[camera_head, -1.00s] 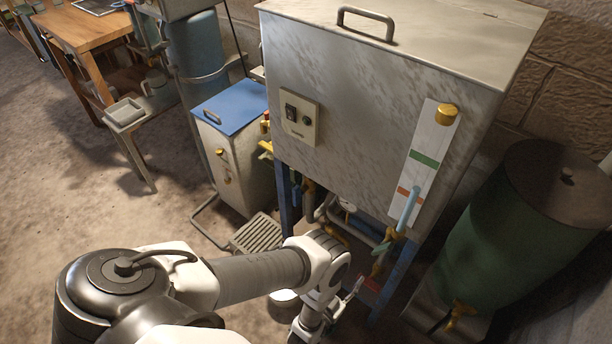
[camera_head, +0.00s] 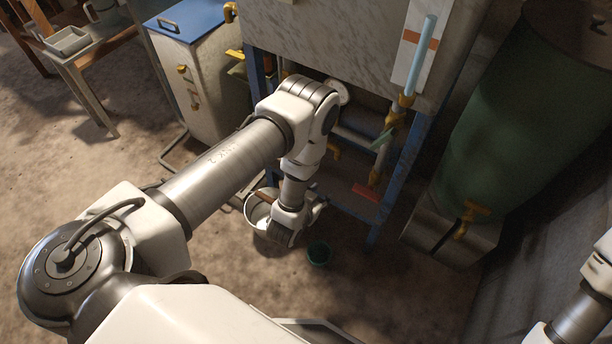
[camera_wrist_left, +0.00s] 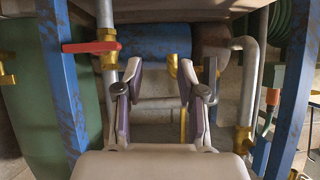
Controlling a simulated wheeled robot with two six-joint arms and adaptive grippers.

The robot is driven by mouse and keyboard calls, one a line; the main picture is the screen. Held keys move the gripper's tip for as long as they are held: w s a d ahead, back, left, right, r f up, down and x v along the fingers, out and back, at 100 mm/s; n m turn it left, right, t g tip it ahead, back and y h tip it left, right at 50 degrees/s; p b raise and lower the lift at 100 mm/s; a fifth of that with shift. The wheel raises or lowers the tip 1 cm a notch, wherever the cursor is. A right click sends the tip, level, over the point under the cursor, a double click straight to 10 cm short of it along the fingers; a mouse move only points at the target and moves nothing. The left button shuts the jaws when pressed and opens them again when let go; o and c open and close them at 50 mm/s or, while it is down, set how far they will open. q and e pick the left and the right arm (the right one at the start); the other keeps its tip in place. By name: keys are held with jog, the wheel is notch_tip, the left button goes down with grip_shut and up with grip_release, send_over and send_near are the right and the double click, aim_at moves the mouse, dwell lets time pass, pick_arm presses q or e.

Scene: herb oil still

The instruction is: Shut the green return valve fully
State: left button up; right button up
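I cannot make out that lever in the left wrist view. A red lever (camera_head: 367,191) is lower on the same pipework; a red lever (camera_wrist_left: 92,47) also shows at left in the left wrist view. My left gripper (camera_wrist_left: 161,92) is open and empty, facing the pipes between the blue legs. In the head view it is below and left of the green lever, apart from it. My right gripper is out of view.
The steel tank (camera_head: 330,52) stands on blue legs (camera_head: 398,185). A green drum (camera_head: 505,110) with a brass tap is at right. A blue-topped cabinet (camera_head: 196,80) stands left.

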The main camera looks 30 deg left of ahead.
pick_arm(q)
jog(key=s+a+f+g+b, duration=0.1)
jog(key=s+f+g+b, duration=0.2)
jog(key=s+f+b, duration=0.1)
jog(key=shift+s+f+g, duration=0.3)
jog(key=shift+s+f, duration=0.15)
jog(key=shift+s, duration=0.35)
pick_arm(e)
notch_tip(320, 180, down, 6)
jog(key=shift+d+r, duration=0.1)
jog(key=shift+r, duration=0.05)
